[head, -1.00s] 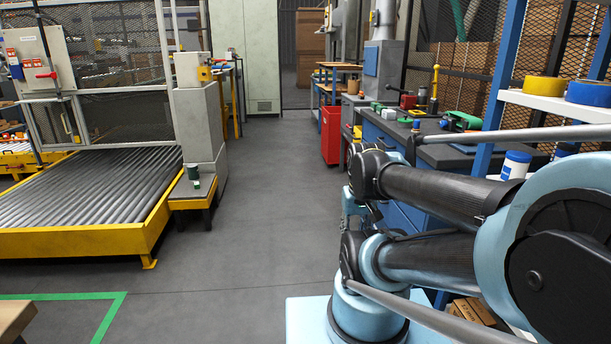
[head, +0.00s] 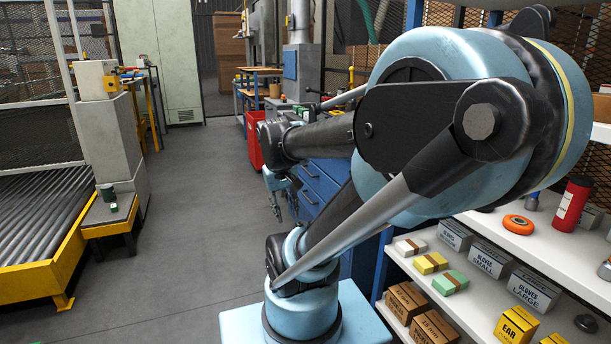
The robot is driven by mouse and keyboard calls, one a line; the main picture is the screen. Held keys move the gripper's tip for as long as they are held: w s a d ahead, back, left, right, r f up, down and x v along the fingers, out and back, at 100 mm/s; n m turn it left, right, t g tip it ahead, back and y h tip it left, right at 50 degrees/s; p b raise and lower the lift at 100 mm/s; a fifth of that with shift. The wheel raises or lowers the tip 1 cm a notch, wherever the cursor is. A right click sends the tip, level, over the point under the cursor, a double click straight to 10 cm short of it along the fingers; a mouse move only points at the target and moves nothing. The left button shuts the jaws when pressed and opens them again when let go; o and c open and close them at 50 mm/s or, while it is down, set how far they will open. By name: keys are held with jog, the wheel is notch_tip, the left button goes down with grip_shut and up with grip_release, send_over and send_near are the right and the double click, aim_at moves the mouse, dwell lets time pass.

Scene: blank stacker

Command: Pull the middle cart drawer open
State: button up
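A blue cabinet with several stacked drawer fronts (head: 322,186) stands right of the aisle in the head view, partly behind my arm. I cannot tell whether it is the cart or which drawer is the middle one. No drawer visibly sticks out. A red box-shaped unit (head: 254,142) stands beyond it; no drawers can be made out on it. My gripper (head: 277,210) hangs from the end of my arm, in front of the blue cabinet's left side in the picture. It is small and partly hidden, so its opening and any contact are unclear.
White shelves (head: 500,233) with glove boxes, small cartons and a red bottle (head: 573,203) stand close on the right. A yellow-framed roller conveyor (head: 40,225) and a grey pillar (head: 112,140) line the left. The grey floor (head: 195,200) between is clear.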

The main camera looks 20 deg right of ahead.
jog(key=w+d+r+h, duration=0.2)
jog(key=w+d+r, duration=0.15)
jog(key=w, duration=0.55)
jog(key=w+d+r+h, duration=0.2)
jog(key=w+d+r, duration=0.15)
jog(key=w, duration=0.55)
jog(key=w+d+g+h, duration=0.1)
jog(key=w+d+h, duration=0.25)
jog(key=w, duration=1.55)
jog(key=w+d+f+h, duration=0.1)
jog(key=w+f+h, duration=0.1)
jog(key=w+f, duration=0.35)
jog(key=w+d+f+h, duration=0.1)
jog(key=w+f, duration=0.1)
jog(key=w, duration=0.7)
jog(key=h, duration=0.4)
send_near(306, 170)
jog(key=d, duration=0.3)
jog(key=d+f, duration=0.1)
jog(key=d, duration=0.2)
jog(key=d+f, duration=0.1)
jog(key=d, duration=0.3)
jog(key=shift+w+f, duration=0.25)
jog(key=shift+w, duration=0.1)
grip_shut()
